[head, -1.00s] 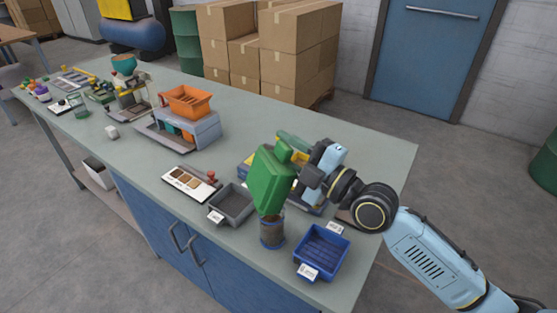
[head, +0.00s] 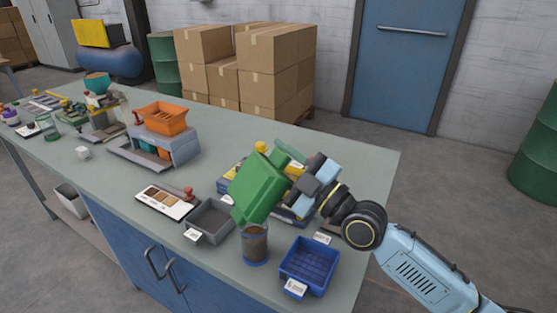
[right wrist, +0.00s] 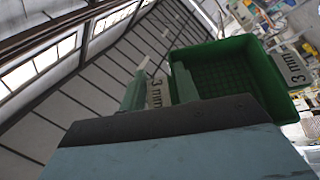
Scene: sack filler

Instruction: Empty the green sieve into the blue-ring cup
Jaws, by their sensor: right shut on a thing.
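The green sieve (head: 259,186) is tilted in the head view, its underside toward me. My right gripper (head: 306,183) is shut on the sieve's handle side and holds it above the counter. In the right wrist view the sieve (right wrist: 228,68) shows its inner mesh and a "3 mm" label; I see no material on the visible mesh. The blue-ring cup (head: 255,246) stands upright on the counter just below the sieve's lower edge. It is clear-walled and looks brown inside. My left gripper is out of view.
A blue tray (head: 309,268) stands right of the cup and a grey tray (head: 207,223) left of it. A sample card (head: 166,202), a red-knobbed item (head: 188,191) and a grey machine with an orange hopper (head: 165,117) are farther left. Yellow and blue items lie behind the sieve.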

